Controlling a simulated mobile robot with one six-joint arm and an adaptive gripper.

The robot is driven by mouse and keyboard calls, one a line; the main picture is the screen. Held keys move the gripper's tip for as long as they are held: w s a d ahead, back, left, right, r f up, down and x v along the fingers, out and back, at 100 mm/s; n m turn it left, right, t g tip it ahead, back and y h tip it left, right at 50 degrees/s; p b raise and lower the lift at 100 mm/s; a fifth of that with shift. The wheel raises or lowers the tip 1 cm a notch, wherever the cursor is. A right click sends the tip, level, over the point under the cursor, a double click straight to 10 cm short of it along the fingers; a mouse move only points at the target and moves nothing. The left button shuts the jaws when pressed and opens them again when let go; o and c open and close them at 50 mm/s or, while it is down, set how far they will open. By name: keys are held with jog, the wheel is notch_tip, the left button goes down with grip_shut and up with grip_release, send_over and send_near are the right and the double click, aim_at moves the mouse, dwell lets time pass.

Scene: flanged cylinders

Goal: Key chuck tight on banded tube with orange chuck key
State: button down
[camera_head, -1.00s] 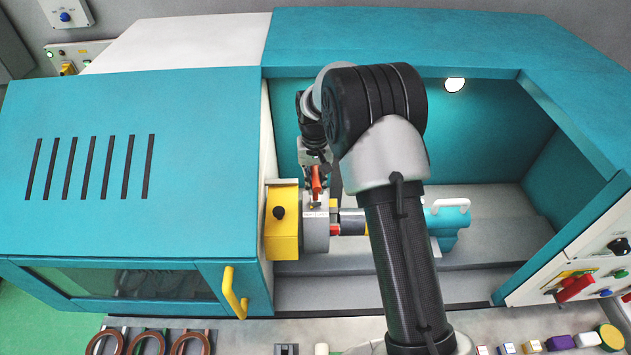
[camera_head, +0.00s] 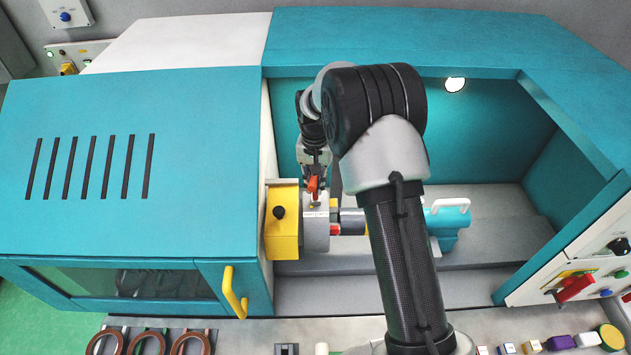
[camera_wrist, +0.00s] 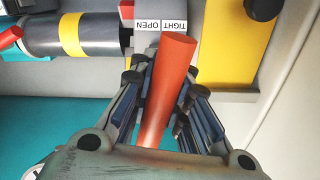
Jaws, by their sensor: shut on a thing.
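The chuck (camera_head: 316,222) is a grey cylinder on the yellow headstock (camera_head: 282,222) inside the machine. In the wrist view the chuck (camera_wrist: 160,12) carries two labels reading TIGHT and OPEN, upside down. The banded tube (camera_wrist: 42,37) is dark grey with a yellow band and sits at the chuck's face; in the head view the tube (camera_head: 351,222) is partly hidden by my arm. My gripper (camera_wrist: 165,98) is shut on the orange chuck key (camera_wrist: 170,75), which also shows in the head view (camera_head: 313,187) at the top of the chuck. Whether the key's tip is seated in the chuck is hidden.
A teal tailstock (camera_head: 447,224) with a white handle stands to the right. The teal sliding door (camera_head: 130,160) with a yellow handle is at the left. Several brown rings (camera_head: 190,342) and small coloured items lie along the front ledge. A control panel (camera_head: 590,270) is at right.

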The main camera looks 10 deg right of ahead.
dwell(0.4)
jog(key=shift+r+p, duration=2.05)
jog(key=shift+r, duration=1.55)
